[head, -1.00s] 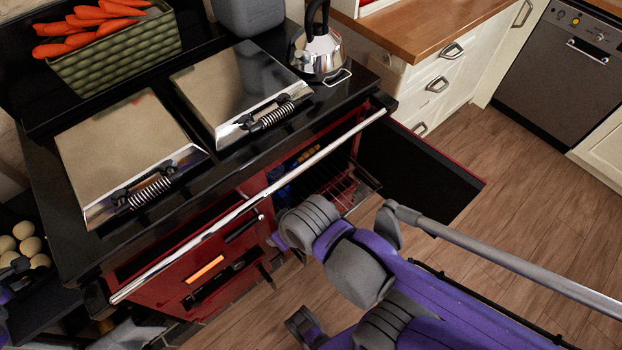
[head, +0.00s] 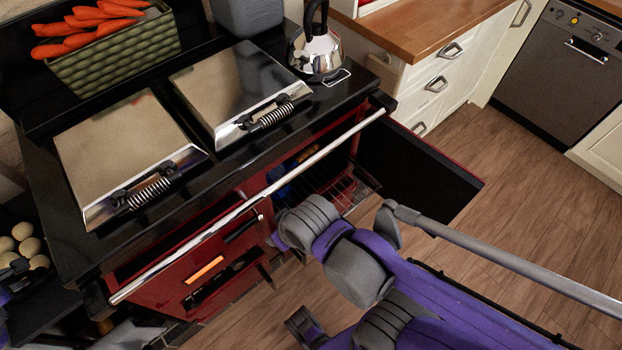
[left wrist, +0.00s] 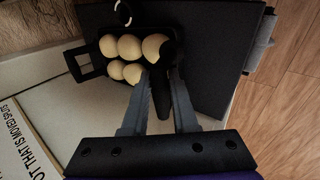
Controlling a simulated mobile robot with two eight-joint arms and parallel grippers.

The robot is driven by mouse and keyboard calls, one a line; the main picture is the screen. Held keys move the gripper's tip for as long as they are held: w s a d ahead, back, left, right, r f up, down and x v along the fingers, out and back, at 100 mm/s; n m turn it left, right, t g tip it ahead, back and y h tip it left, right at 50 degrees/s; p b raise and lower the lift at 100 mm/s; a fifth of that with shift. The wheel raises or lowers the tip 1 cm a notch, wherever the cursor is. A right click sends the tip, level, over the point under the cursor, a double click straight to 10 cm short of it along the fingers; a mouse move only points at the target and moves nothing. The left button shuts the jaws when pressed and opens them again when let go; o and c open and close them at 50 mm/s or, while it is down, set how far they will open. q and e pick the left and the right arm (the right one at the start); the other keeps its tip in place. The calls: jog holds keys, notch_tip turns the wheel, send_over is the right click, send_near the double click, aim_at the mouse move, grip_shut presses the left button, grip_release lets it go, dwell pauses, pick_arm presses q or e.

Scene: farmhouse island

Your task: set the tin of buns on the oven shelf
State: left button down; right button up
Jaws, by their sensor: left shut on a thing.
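The dark tin (left wrist: 90,43) with several pale round buns (left wrist: 129,46) shows in the left wrist view. My left gripper (left wrist: 162,82) is shut on the tin's near handle. In the head view the buns (head: 20,240) are at the left edge, beside the range, with only part of my left gripper (head: 14,270) showing. The oven shelf (head: 335,188) is a wire rack inside the open red range. The oven door (head: 420,178) stands open to the right. My right arm reaches down in front of the oven opening and hides part of it; its gripper does not show.
A chrome rail (head: 250,203) runs along the range front. A kettle (head: 316,50) and a green basket of carrots (head: 118,50) stand on top. A small blue thing (head: 279,178) is inside the oven. Wooden floor (head: 530,190) is clear at the right.

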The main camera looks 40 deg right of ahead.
pick_arm(q)
jog(key=shift+r, duration=0.1)
dwell(0.5)
jog(key=shift+r+p, duration=1.65)
jog(key=shift+r, duration=0.85)
